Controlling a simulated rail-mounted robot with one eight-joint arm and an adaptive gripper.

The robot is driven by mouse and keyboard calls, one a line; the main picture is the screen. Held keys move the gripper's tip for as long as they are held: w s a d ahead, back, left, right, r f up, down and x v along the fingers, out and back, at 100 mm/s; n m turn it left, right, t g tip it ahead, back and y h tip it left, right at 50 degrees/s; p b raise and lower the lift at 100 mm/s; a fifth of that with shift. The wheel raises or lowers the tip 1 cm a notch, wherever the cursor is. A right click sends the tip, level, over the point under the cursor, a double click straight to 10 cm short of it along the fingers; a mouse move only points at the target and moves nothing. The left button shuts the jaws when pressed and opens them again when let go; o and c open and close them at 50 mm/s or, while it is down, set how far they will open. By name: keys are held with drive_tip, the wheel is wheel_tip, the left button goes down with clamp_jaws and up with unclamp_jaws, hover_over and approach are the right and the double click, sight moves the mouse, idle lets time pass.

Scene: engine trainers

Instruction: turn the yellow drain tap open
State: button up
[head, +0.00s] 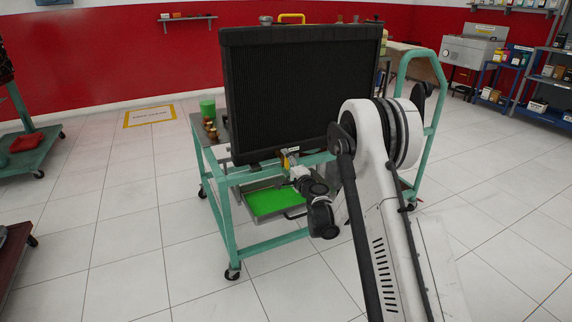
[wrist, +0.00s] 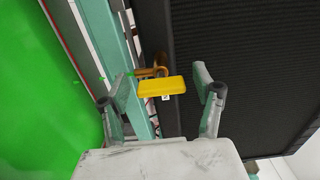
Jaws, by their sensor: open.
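The yellow drain tap (wrist: 162,87) shows in the wrist view as a flat yellow handle on a brass-coloured fitting (wrist: 155,70) at the radiator's edge. In the head view the tap (head: 286,160) sits at the bottom of the black radiator (head: 300,90). My gripper (wrist: 163,92) is open, with one finger on each side of the yellow handle. A gap shows between the handle and both fingers. In the head view my gripper (head: 293,172) is just below the tap, partly hidden by my wrist.
The radiator stands on a teal wheeled cart (head: 228,215). A green tray (head: 268,202) lies below the tap, and it fills the left of the wrist view (wrist: 45,80). A teal cart rail (wrist: 133,75) runs close beside the tap. The floor in front of the cart is clear.

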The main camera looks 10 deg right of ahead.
drive_tip(key=v, duration=1.2)
drive_tip(key=s+a+r+n+g+y, duration=0.1)
drive_tip(key=s+a+r+n+g, duration=0.2)
drive_tip(key=s+a+r+n, duration=0.35)
drive_tip(key=s+a+r+n+g+y, duration=0.1)
drive_tip(key=s+a+r+n+g, duration=0.2)
drive_tip(key=s+r, duration=0.65)
drive_tip(key=s+d+f+n+g+h, duration=0.1)
drive_tip(key=s+d+n+g+h, duration=0.15)
drive_tip(key=s, duration=1.15)
drive_tip(key=s+d+f+n+g+h, duration=0.1)
drive_tip(key=s+d+n+g+h, duration=0.15)
drive_tip(key=s, duration=1.25)
wheel_tip(320, 180, up, 18)
drive_tip(key=p, duration=1.8)
drive_tip(key=shift+w+r+n+t+h, duration=0.2)
drive_tip(key=shift+w+n+t+h, duration=0.1)
drive_tip(key=shift+n+h, duration=0.15)
